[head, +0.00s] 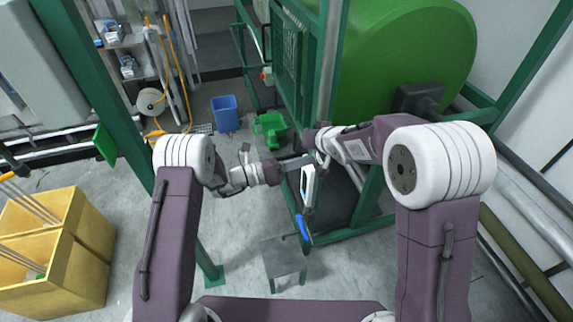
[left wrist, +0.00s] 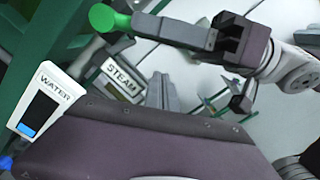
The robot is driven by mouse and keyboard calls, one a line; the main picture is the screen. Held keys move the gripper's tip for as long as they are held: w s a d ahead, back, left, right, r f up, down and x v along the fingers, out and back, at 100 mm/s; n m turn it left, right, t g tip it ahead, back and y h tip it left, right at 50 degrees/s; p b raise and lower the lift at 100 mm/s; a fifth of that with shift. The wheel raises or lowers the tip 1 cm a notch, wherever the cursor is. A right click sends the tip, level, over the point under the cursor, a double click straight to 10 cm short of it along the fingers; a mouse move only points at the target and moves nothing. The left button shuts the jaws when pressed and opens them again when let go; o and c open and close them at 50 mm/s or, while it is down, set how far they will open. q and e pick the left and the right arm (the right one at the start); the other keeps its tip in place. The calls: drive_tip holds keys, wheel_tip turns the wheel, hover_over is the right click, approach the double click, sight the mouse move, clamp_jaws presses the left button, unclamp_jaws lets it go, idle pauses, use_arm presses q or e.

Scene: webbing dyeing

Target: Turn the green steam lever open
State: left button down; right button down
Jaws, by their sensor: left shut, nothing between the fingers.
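The green steam lever shows a round green knob (left wrist: 103,17) at the top of the left wrist view, with a second green part beside it. A grey bar runs right from it towards my right gripper (left wrist: 215,38); whether they touch is unclear. A plate marked STEAM (left wrist: 123,80) sits just below. My left gripper (head: 300,162) is shut and empty, reaching in beside the white panel in the head view. My right gripper's fingers are mostly hidden there, and its jaw state is unclear. I cannot make out the green lever in the head view.
A white WATER panel (left wrist: 41,100) stands left of the STEAM plate; a blue handle (head: 303,228) hangs below it in the head view. Green frame posts (head: 325,60) and a large green drum (head: 420,50) stand behind. A small grey stand (head: 284,256) is in front.

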use_arm(q)
drive_tip(key=shift+w+r, duration=0.6)
drive_tip(key=shift+r, duration=0.2)
drive_tip(key=shift+w+r, duration=0.55)
drive_tip(key=shift+r, duration=0.25)
